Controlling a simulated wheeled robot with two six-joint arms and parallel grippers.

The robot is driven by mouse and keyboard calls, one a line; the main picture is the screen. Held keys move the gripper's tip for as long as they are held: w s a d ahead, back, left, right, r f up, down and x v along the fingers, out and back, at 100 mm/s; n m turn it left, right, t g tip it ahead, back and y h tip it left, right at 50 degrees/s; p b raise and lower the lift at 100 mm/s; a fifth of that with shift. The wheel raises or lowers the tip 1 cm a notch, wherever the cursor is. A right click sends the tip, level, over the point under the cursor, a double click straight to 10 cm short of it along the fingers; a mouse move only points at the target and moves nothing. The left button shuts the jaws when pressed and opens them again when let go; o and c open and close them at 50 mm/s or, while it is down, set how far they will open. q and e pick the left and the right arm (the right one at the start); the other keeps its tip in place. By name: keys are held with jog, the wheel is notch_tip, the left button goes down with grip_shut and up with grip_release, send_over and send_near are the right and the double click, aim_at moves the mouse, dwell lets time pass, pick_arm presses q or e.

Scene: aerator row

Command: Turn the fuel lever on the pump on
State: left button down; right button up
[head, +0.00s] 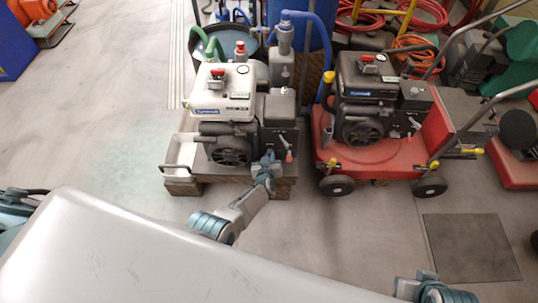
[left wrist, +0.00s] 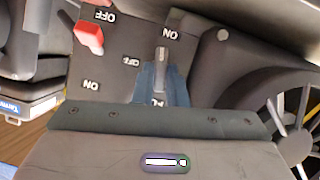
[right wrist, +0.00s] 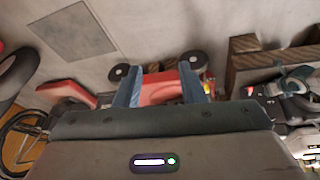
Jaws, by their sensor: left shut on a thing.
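The pump (head: 225,110) has a white-topped engine and a dark panel on its front right. In the left wrist view this panel (left wrist: 117,45) carries a red lever (left wrist: 89,36) and a grey metal lever (left wrist: 162,62), each with OFF and ON marks. The grey lever points up, its tip just below one ON mark and right of an OFF mark. My right gripper (right wrist: 160,88) is open and empty, away from the pump.
A red wheeled machine (head: 372,158) with a black engine stands right of the pump. A blue barrel (head: 300,45), a blue hose and coiled red hoses (head: 425,12) are behind. The floor (head: 110,120) left of the pump is clear. A dark floor plate (head: 470,248) lies at right.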

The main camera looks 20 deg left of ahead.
pick_arm(q)
jog(key=shift+d+m+g+y+p, duration=0.1)
jog(key=shift+m+g+y+p, duration=0.2)
jog(key=shift+m+y, duration=0.35)
pick_arm(e)
jog(key=shift+d+f+g, duration=0.35)
jog(key=shift+f+g, duration=0.05)
jog(key=shift+f, duration=0.15)
pick_arm(q)
jog(key=shift+m, duration=0.25)
pick_arm(e)
jog(key=shift+w, duration=0.1)
pick_arm(q)
jog(key=c, duration=1.5)
grip_release()
jog(key=shift+o, duration=0.2)
